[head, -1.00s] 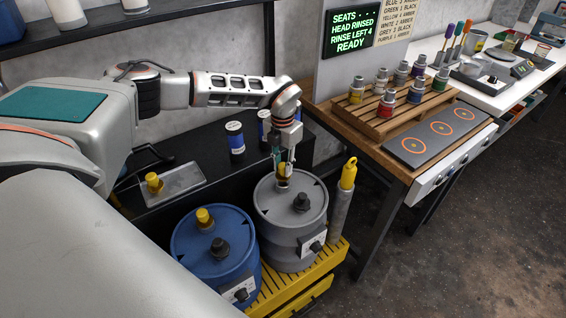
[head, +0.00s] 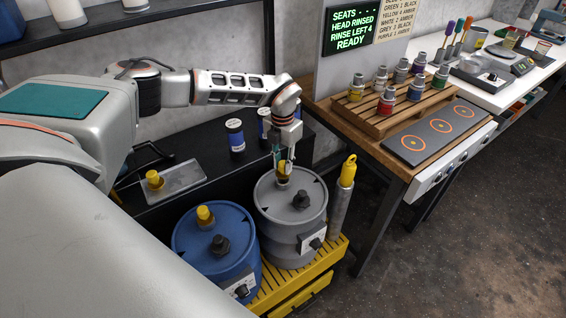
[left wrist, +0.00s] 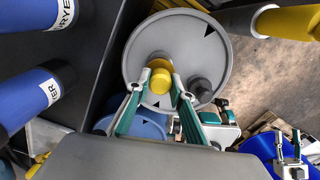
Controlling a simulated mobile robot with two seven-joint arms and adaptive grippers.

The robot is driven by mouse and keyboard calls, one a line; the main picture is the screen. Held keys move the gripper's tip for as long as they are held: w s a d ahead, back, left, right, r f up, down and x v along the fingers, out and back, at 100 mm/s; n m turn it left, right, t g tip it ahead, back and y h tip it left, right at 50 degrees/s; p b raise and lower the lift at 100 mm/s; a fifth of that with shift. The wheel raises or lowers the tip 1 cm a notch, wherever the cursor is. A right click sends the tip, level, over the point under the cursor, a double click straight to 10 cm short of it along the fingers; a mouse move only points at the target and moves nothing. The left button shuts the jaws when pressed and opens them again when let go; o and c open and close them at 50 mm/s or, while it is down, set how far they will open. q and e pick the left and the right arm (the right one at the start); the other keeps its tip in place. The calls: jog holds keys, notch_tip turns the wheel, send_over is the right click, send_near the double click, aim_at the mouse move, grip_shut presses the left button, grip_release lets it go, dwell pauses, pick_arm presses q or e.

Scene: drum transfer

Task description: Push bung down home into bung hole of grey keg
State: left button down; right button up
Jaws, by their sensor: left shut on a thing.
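The grey keg (head: 291,222) stands upright on the yellow slatted stand, with a dark cap on its lid. My left gripper (head: 285,167) points down over the far left part of that lid. It is shut on the yellow bung (left wrist: 160,80), with a green finger on each side of it in the left wrist view. The bung is at the bung hole, and its lower end and the hole are mostly hidden, so I cannot tell how deep it sits. My right gripper is absent from the head view; a metal two-pronged part at the left wrist view's lower right may be it.
The blue keg (head: 214,250), with its own yellow bung and dark cap, stands close on the left. A yellow-topped grey cylinder (head: 341,200) stands close on the right. Blue canisters (head: 236,136) and a metal tray (head: 176,184) are behind. Clear floor lies right.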

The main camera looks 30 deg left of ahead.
aim_at(283, 170)
pick_arm(q)
jog(key=shift+f+p, duration=0.65)
jog(key=shift+f, duration=0.25)
dwell(3.2)
jog(key=shift+f+b, duration=0.3)
jog(key=shift+f, duration=0.45)
dwell(0.5)
jog(key=c, duration=1.7)
grip_release()
notch_tip(283, 170, up, 12)
jog(key=shift+r, duration=0.1)
